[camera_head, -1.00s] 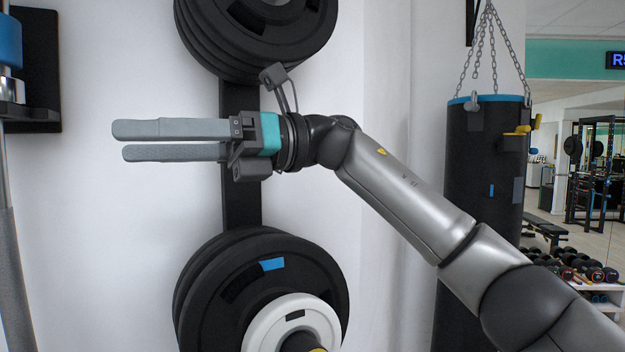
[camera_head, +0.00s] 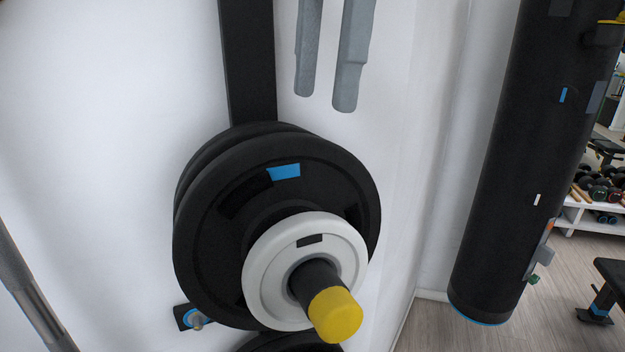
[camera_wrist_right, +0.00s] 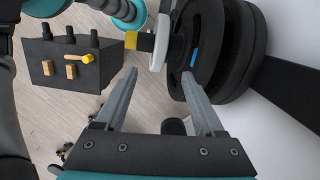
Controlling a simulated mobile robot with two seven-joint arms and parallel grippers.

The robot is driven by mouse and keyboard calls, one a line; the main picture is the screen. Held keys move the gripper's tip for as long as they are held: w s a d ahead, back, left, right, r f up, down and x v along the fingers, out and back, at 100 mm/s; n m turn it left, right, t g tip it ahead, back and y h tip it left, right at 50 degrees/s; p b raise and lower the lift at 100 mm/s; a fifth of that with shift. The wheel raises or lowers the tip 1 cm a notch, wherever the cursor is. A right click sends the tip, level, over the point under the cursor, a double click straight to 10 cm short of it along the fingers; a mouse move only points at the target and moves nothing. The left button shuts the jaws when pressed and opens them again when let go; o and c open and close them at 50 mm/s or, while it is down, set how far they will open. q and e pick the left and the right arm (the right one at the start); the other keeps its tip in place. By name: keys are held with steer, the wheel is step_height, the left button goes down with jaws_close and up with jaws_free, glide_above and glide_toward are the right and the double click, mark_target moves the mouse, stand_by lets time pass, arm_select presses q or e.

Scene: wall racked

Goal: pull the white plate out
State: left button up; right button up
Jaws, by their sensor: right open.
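The white plate (camera_head: 262,281) hangs on a black peg with a yellow end (camera_head: 335,312), in front of larger black plates (camera_head: 215,235) on the wall rack. In the right wrist view the white plate (camera_wrist_right: 159,44) shows edge-on beyond my fingertips, with the peg through it. My right gripper (camera_head: 323,100) points down, above and slightly right of the plates, and is apart from them. Its two fingers are spread with nothing between them; it also shows in the right wrist view (camera_wrist_right: 160,75). My left gripper is not in view.
A black punching bag (camera_head: 525,150) hangs at the right. A dark vertical rack post (camera_head: 248,65) runs up the white wall. A metal bar (camera_head: 35,300) stands at the left. The wall between plates and bag is bare.

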steer(key=b, duration=0.4)
glide_above(307, 222)
steer(key=f, duration=0.7)
steer(key=shift+w+d+f, duration=0.25)
steer(key=shift+d+f, duration=0.15)
steer(key=f, duration=0.5)
steer(key=shift+s+a+f, duration=0.15)
steer(key=shift+a, duration=0.15)
steer(key=shift+a+f, duration=0.1)
steer(key=shift+f, duration=0.7)
steer(key=shift+s, duration=0.1)
jaws_close()
steer(key=c, duration=0.7)
jaws_free()
jaws_close()
